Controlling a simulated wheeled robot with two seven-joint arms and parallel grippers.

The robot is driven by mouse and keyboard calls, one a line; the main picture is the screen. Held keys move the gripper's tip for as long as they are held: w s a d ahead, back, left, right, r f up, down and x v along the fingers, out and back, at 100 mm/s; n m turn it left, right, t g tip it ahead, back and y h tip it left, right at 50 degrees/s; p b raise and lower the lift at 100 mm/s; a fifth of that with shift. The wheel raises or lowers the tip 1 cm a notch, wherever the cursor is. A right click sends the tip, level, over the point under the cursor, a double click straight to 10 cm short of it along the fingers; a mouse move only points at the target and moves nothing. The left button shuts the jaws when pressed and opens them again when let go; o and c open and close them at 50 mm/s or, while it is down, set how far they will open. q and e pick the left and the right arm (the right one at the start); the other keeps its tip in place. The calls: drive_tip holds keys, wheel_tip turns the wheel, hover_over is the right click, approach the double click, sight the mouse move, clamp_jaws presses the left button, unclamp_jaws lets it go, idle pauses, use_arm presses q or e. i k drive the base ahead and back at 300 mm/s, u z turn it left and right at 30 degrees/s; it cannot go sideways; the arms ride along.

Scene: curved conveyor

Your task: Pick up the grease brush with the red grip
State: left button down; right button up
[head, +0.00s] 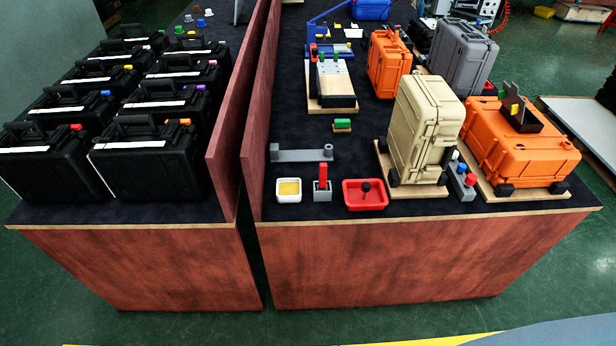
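The grease brush with the red grip (323,175) stands upright in a small grey holder (322,194) near the front edge of the right-hand bench. Only its red grip shows; its lower end is hidden in the holder. A white square dish (289,197) with yellow contents is just left of the holder. A red tray (365,204) with a black knob in it is just to the right. Neither of my grippers is in view.
A grey bar-shaped part (300,155) lies behind the brush. A beige case (424,125) and an orange case (520,145) stand to the right. A wooden divider (252,140) rises at the left. Black cases (150,165) fill the left bench.

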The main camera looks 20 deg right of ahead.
sight(323, 167)
drive_tip(key=z, duration=0.3)
drive_tip(key=i, duration=1)
drive_tip(key=z, duration=0.3)
